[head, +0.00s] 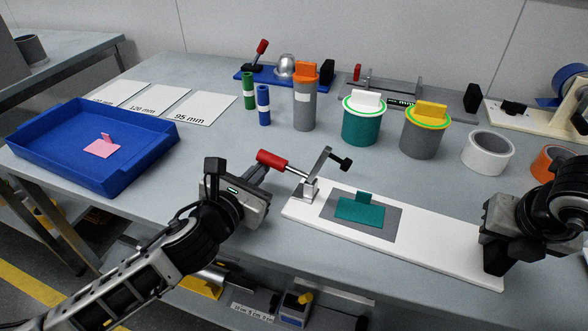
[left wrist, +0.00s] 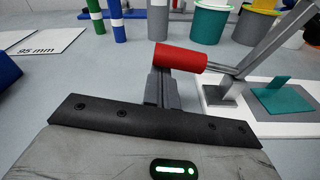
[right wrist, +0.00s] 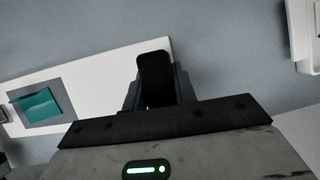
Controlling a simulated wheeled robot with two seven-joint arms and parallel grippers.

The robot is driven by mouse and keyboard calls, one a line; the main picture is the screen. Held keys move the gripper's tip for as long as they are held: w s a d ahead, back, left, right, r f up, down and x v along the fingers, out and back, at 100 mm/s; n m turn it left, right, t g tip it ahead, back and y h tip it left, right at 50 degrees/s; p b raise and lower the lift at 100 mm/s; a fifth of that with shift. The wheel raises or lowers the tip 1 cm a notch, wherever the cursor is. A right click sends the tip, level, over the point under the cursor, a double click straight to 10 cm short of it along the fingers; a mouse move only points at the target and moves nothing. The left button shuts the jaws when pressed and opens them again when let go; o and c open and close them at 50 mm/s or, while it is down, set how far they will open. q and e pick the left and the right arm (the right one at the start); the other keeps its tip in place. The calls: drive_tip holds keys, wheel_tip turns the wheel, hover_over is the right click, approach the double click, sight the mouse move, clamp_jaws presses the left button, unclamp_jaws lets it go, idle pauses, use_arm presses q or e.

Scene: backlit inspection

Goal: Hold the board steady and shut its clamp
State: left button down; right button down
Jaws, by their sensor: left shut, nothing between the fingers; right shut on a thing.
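The white board (head: 450,254) lies on the bench with a grey pad (head: 328,207) and a teal piece with an upright tab (head: 360,209) on it. The clamp (head: 310,188) stands at the board's left end. Its black-tipped arm (head: 323,160) is raised off the teal piece, and its red handle (head: 271,158) points left. My left gripper (head: 257,175) is shut and empty, with its fingertips close to the red handle (left wrist: 181,58); contact is unclear. My right gripper (head: 495,262) is shut on a black block (right wrist: 155,78) at the board's right end.
A blue tray (head: 150,140) with a pink piece is at the left. Size cards (head: 200,108), cylinders (head: 304,105), lidded canisters (head: 361,125) and a white tape roll (head: 488,152) stand behind. Bare bench lies between the cards and the clamp.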

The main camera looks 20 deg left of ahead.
sight(259, 155)
use_arm(q)
drive_tip(key=shift+r+m, duration=0.4)
drive_tip(key=shift+r, duration=0.1)
use_arm(e)
drive_tip(key=shift+s+f, duration=0.1)
drive_tip(key=shift+f, duration=0.05)
use_arm(q)
drive_tip(key=shift+d+r+m+y, duration=0.1)
drive_tip(key=shift+r+m+y, duration=0.2)
drive_tip(key=shift+r+m, duration=0.65)
drive_tip(key=shift+d+r, duration=0.2)
drive_tip(key=shift+r, duration=0.5)
drive_tip(key=shift+d+r, duration=0.3)
drive_tip(key=shift+r, duration=0.35)
drive_tip(key=d+r, duration=0.4)
drive_tip(key=shift+s+d, duration=0.3)
drive_tip(key=shift+d, duration=0.1)
